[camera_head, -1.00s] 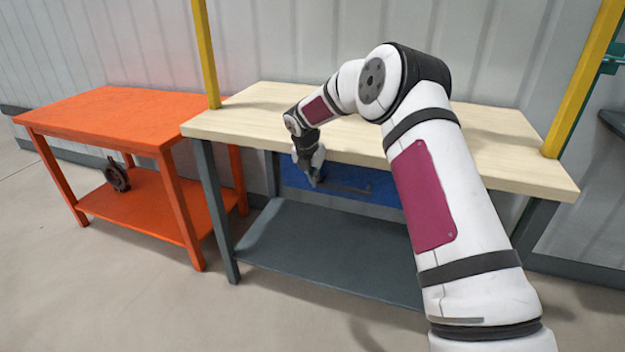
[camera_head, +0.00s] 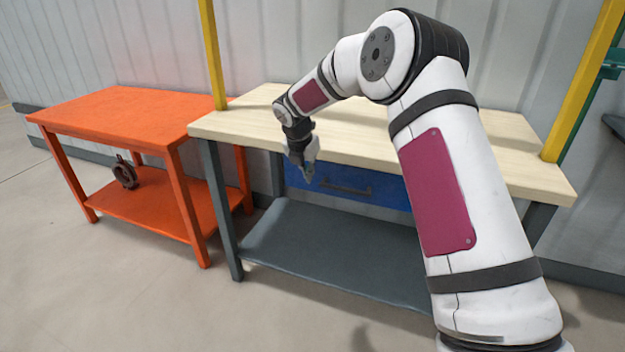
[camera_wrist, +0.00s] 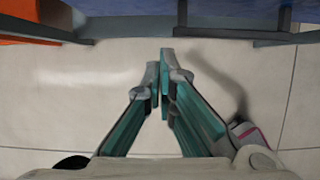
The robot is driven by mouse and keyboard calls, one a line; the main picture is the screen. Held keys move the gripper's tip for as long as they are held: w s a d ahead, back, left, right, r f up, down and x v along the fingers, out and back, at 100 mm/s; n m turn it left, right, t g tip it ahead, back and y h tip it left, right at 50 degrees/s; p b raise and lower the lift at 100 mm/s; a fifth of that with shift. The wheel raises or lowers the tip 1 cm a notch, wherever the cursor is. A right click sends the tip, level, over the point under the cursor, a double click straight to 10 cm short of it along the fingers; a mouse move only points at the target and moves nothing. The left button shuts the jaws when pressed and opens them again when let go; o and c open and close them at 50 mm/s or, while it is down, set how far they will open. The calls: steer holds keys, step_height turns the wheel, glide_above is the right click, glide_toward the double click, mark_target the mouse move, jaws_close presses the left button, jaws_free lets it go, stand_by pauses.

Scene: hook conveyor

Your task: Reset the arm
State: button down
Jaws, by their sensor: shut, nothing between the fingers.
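My gripper (camera_head: 308,174) hangs pointing down in front of the workbench, near the left part of its blue drawer. In the wrist view my gripper (camera_wrist: 163,60) has its two fingers close together with nothing between them, above bare floor. My white arm reaches over from the right of the head view, its elbow raised above the bench top. The blue drawer (camera_head: 385,192) with a dark handle is shut under the wooden top, partly hidden by my arm.
The workbench (camera_head: 250,122) has a bare light wooden top and a grey lower shelf (camera_head: 320,245). An orange table (camera_head: 120,108) stands to the left, with a dark round part (camera_head: 125,173) on its lower shelf. Yellow posts (camera_head: 212,55) rise behind. The floor in front is clear.

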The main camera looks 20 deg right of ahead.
steer(key=s+r+m+p, duration=0.6)
steer(key=s+r+m, duration=0.7)
steer(key=s+r, duration=1.3)
steer(key=s+r+m+y+p, duration=0.1)
steer(key=s+m+p, duration=0.1)
steer(key=s+m, duration=0.6)
steer(key=s+r+m+y+p, duration=0.1)
steer(key=s+m+p, duration=0.2)
steer(key=s, duration=1.7)
steer(key=shift+s+r+m+t+y, duration=0.2)
steer(key=shift+r+m+t+y, duration=0.15)
steer(key=shift+m, duration=2.05)
steer(key=shift+a, duration=0.1)
